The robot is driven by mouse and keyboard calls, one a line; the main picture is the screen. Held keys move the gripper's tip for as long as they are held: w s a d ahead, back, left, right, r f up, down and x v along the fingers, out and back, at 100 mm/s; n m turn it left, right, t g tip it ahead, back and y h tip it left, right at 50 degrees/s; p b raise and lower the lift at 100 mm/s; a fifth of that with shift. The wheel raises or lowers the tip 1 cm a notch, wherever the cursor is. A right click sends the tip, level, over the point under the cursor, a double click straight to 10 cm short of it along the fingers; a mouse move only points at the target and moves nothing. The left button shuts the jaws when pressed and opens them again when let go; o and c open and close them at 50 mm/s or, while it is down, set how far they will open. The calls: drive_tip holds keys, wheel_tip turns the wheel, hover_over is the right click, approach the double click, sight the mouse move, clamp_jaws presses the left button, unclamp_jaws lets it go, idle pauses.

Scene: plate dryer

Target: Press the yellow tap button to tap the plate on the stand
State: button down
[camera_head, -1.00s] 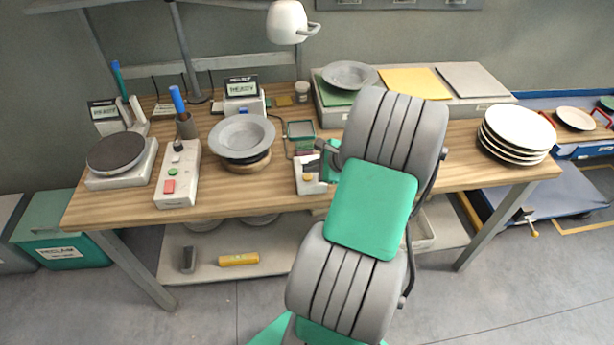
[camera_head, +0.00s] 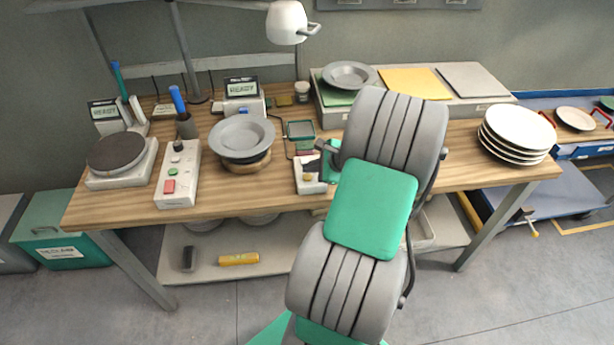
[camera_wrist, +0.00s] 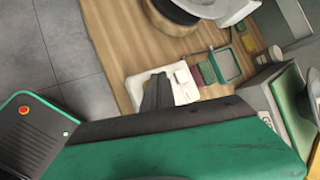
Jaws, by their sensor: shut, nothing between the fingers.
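The grey plate (camera_head: 241,137) rests on a round wooden stand (camera_head: 247,165) left of the middle of the bench. To its right, a small white box (camera_head: 304,186) carries the yellow tap button (camera_head: 307,177). In the wrist view, my gripper (camera_wrist: 158,78) shows as dark fingers held together over the white box (camera_wrist: 182,90), with nothing between them. The fingers cover part of the box and the button cannot be made out there. I cannot tell whether they touch it. The plate's edge (camera_wrist: 205,8) shows at the top of the wrist view.
A control box (camera_head: 178,175) with red and green buttons and a hotplate (camera_head: 116,152) stand at the left. A small green-framed tray (camera_head: 301,129) lies behind the white box. Stacked white plates (camera_head: 517,132) stand at the right.

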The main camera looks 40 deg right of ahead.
sight(310, 178)
drive_tip(key=shift+f, duration=0.4)
drive_tip(key=shift+f, duration=0.5)
idle(0.4)
drive_tip(key=shift+r, duration=0.1)
drive_tip(key=shift+r+p, duration=0.7)
drive_tip(key=shift+r, duration=0.1)
wheel_tip(310, 178, up, 5)
drive_tip(key=p, duration=0.4)
drive_tip(key=shift+r+p, duration=0.1)
drive_tip(key=shift+p, duration=0.25)
idle(0.4)
